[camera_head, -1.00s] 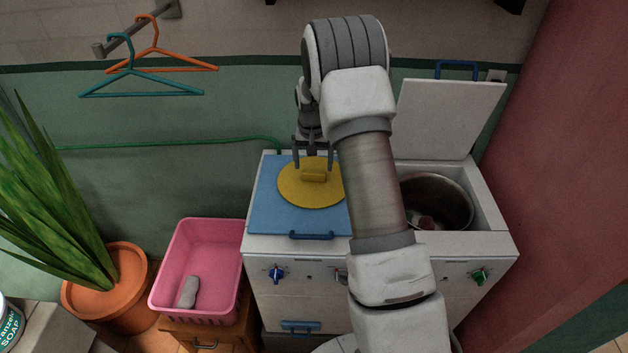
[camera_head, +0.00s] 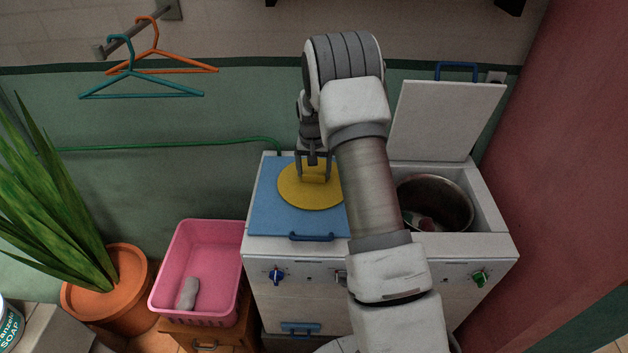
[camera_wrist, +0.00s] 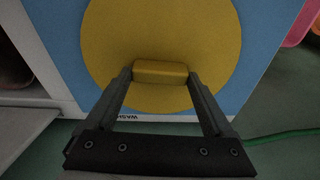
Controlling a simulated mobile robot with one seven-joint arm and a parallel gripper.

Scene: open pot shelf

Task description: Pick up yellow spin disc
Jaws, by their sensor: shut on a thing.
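The yellow spin disc (camera_head: 305,197) lies flat on the blue lid (camera_head: 268,217) at the left of the white washing machine. It has a raised block handle in its middle. My gripper (camera_head: 313,179) is over the disc with its fingers down at the handle. In the wrist view the two fingers of my gripper (camera_wrist: 160,76) are shut on the handle (camera_wrist: 160,70) of the disc (camera_wrist: 210,40). The disc appears to rest on the lid still. My arm covers the disc's right edge in the head view.
A metal tub (camera_head: 450,200) with cloth inside is open at the right, its white lid (camera_head: 445,120) raised. A pink basket (camera_head: 215,250) holds a grey item. A potted plant (camera_head: 105,290) stands at the left. Hangers (camera_head: 140,95) hang on the wall.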

